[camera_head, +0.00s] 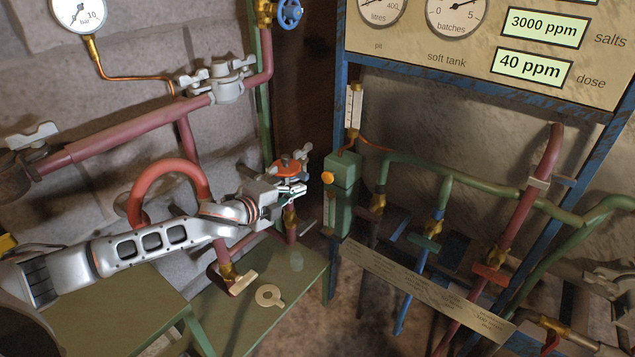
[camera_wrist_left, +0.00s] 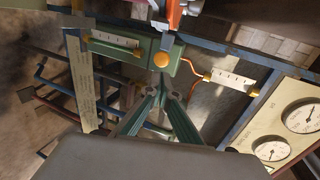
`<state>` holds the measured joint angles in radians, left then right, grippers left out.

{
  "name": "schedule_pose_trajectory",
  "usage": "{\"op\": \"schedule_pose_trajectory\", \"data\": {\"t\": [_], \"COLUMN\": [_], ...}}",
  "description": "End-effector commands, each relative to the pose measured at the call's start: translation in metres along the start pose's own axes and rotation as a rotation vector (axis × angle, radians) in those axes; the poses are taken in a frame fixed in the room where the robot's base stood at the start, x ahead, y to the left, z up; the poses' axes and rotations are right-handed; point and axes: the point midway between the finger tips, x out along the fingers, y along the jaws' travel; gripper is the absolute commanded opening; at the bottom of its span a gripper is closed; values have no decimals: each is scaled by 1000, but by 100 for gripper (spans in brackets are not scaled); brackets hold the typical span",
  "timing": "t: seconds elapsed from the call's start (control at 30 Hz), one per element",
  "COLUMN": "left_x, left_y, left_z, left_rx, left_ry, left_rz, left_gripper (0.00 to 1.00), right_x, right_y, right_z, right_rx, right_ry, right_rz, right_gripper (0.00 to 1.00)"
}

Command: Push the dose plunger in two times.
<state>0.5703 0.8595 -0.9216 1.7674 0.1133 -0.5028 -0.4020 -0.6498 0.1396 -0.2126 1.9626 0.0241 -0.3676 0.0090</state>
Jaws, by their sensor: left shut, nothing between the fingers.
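The dose plunger is a round orange knob (camera_head: 327,178) on the front of a green dosing box (camera_head: 345,195), left of the panel frame. My left gripper (camera_head: 303,190) is shut and empty, its fingertips just left of the knob. In the left wrist view the knob (camera_wrist_left: 161,60) lies straight beyond the fingertips (camera_wrist_left: 166,86) on the green box (camera_wrist_left: 118,50). A small gap seems to show between tips and knob. How far in the knob sits cannot be told. The dose display (camera_head: 531,67) reads 40 ppm. My right gripper is not in view.
A red-handled valve (camera_head: 287,169) stands just behind my left gripper. Red, green and blue pipes fill the area right of the box. A green bench (camera_head: 270,322) with a brass-coloured disc (camera_head: 269,296) lies below my arm. A thin orange tube (camera_wrist_left: 198,74) runs from the box.

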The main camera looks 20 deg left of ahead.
Motion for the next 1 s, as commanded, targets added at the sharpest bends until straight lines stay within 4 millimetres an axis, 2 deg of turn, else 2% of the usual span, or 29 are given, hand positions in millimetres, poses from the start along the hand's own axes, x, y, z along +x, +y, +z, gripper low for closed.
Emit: {"op": "schedule_pose_trajectory", "data": {"t": [0.17,0.27,0.6,0.8,1.0], "left_x": [5,15,70,91,100], "left_y": [0,1,6,4,2], "left_z": [0,0,-1,-1,0], "left_rx": [-1,0,-2,-2,-2], "left_ry": [1,0,2,1,0], "left_rz": [-1,-3,1,1,1], "left_gripper": [0,0,0,0,0], "right_x": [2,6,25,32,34], "right_y": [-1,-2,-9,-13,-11], "right_z": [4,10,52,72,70], "right_rx": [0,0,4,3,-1], "right_ry": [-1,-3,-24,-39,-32], "right_rz": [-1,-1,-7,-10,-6], "right_gripper": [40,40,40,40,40]}}
